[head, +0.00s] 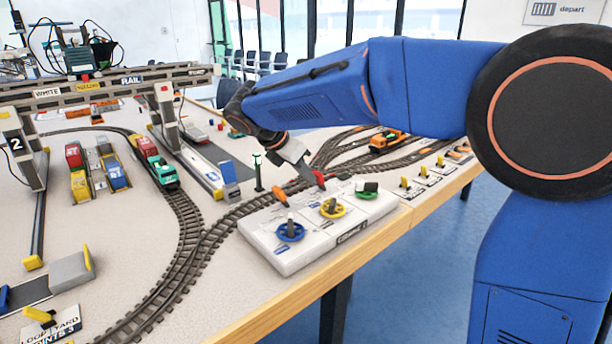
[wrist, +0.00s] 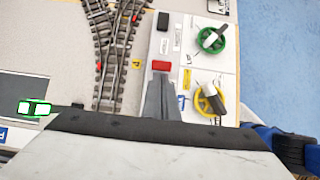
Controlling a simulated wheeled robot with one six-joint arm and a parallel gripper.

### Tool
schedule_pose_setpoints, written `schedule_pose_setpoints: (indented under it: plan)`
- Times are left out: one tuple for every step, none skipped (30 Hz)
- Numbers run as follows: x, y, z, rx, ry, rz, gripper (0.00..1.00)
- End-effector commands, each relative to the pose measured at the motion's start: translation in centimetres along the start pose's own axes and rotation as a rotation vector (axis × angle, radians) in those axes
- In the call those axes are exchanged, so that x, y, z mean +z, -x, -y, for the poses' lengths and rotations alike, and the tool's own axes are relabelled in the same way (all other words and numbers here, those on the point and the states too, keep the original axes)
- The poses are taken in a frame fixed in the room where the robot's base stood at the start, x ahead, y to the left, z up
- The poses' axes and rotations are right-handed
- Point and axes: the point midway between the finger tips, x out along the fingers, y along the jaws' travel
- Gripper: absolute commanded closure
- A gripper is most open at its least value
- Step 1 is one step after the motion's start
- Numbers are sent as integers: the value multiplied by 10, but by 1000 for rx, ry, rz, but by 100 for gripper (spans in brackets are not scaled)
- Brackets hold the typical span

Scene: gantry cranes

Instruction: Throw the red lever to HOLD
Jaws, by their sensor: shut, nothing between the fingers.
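The red lever (head: 319,179) stands on the rear part of a white control panel (head: 290,262), right at the tip of my gripper (head: 309,176) in the head view. In the wrist view the red lever's handle (wrist: 161,66) shows as a red block just beyond the fingertips (wrist: 160,79). My gripper is shut and empty, pointing down at the panel. I cannot tell whether it touches the lever. The HOLD marking is too small to read, so the lever's setting is unclear.
The panel also carries an orange lever (head: 281,197) and blue (head: 290,232), yellow (head: 333,208) and green (wrist: 217,40) handwheels. Model tracks (wrist: 108,50) run beside the panel. A dark green post (head: 257,172) stands behind it. An orange train (head: 388,140) sits on tracks beyond the arm.

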Motion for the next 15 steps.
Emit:
schedule_pose_setpoints:
  plan:
    - [2, 0, 0, 0, -2, -12, 100]
    - [3, 0, 0, 0, -1, -20, 100]
    - [4, 0, 0, 1, -2, -27, 100]
    - [4, 0, 0, 1, -2, -31, 100]
    - [4, 0, 0, 0, -2, -34, 100]
    - [5, 0, 0, 0, -2, -39, 100]
    - [5, 0, 0, 0, -2, -44, 100]
    - [6, 0, 0, 0, -2, -48, 100]
    - [6, 0, 0, 0, -1, -55, 100]
    - [7, 0, 0, 0, -2, -61, 100]
    - [8, 0, 0, 0, -2, -68, 100]
    - [9, 0, 0, 0, -3, -80, 100]
    - [10, 0, 0, 0, -2, -90, 100]
    - [12, 0, 0, 0, -2, -101, 100]
    - [14, 0, 0, -1, -4, -120, 100]
